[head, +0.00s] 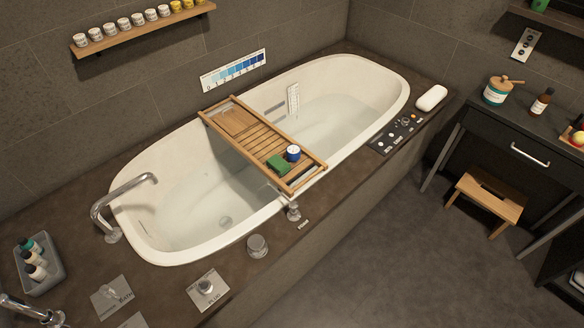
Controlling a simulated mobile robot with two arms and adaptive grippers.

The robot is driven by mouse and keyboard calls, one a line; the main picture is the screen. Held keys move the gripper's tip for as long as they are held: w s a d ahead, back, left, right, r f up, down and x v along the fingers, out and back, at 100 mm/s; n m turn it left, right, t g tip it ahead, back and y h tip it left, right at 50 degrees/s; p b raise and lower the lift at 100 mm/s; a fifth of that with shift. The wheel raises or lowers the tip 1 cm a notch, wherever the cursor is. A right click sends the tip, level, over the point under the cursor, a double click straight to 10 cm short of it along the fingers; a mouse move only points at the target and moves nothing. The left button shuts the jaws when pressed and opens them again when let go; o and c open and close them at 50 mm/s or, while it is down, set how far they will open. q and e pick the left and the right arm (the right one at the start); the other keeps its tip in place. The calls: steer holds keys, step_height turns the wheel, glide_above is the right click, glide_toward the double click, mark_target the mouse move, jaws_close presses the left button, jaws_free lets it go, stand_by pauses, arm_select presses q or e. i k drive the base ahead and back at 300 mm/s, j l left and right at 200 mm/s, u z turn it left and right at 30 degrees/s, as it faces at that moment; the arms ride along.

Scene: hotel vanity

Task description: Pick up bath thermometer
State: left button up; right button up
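A white upright strip with small marks, which looks like the bath thermometer (293,99), is at the far inner wall of the white bathtub (150,245), just beyond the wooden bath tray (235,128). It is small in view, and I cannot tell whether it floats or is fixed to the wall. The tub holds clear water. Neither of my grippers shows in the head view.
On the tray are a green block (278,164) and a blue-and-white jar (293,152). A chrome spout (108,205) rises at the tub's left end. A control panel (398,134) and white pillow (432,97) lie on the right ledge.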

mark_target(293, 151)
steer(key=l+u, duration=0.15)
steer(key=u, duration=1.45)
steer(key=l+u, duration=0.3)
steer(key=l, duration=0.15)
steer(key=k+l+u, duration=0.15)
steer(key=l+u, duration=0.15)
steer(key=l, duration=0.15)
steer(key=k+l+u, duration=0.25)
steer(key=l, duration=0.2)
steer(key=l+u, duration=0.3)
steer(key=k+l+u, duration=0.3)
steer(key=l, duration=0.15)
steer(key=k+l+u, duration=0.4)
steer(key=k+l, duration=1.15)
